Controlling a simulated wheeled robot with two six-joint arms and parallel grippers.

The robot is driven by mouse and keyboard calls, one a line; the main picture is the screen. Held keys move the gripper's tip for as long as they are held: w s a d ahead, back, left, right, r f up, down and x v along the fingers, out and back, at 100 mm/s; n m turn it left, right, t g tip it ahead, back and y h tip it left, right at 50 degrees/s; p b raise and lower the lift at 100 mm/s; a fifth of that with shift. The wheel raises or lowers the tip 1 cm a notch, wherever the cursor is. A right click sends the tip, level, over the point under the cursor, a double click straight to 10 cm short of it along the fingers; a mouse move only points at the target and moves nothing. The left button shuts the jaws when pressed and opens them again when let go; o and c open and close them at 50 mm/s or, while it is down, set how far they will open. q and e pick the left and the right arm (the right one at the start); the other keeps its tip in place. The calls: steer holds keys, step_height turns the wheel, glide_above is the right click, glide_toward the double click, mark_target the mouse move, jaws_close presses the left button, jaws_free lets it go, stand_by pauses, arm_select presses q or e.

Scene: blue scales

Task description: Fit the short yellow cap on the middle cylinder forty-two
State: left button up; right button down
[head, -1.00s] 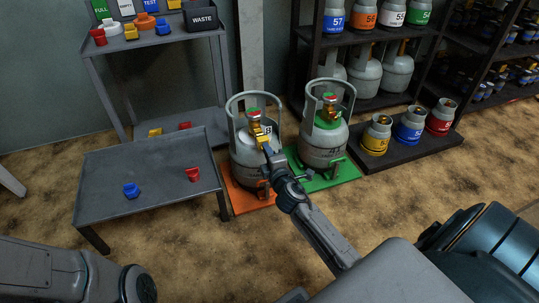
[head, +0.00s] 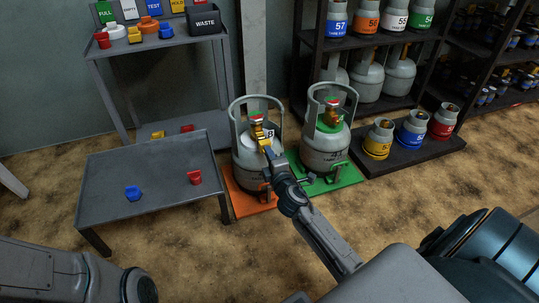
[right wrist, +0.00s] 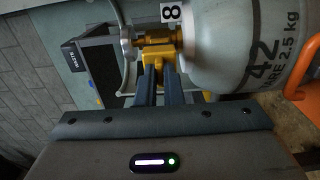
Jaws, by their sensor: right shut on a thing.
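The grey cylinder forty-two (head: 247,155) stands upright on an orange scale plate (head: 243,203); its number shows in the right wrist view (right wrist: 262,62). My right gripper (head: 267,149) is at this valve, on the near side. In the right wrist view my right gripper (right wrist: 158,75) is shut on the short yellow cap (right wrist: 155,54). The cap is at the valve outlet and appears to touch it; how far it is seated I cannot tell. My left gripper is out of view.
Another grey cylinder (head: 325,150) stands close by on a green plate (head: 332,184). A low table (head: 150,170) holds a blue cap (head: 133,193) and a red cap (head: 195,177). A rack with more caps and a waste bin (head: 203,19) stands behind. Small cylinders stand at right.

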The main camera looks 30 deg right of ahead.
steer(key=shift+x, duration=1.75)
steer(key=c, duration=1.5)
jaws_free()
steer(key=shift+s, duration=0.1)
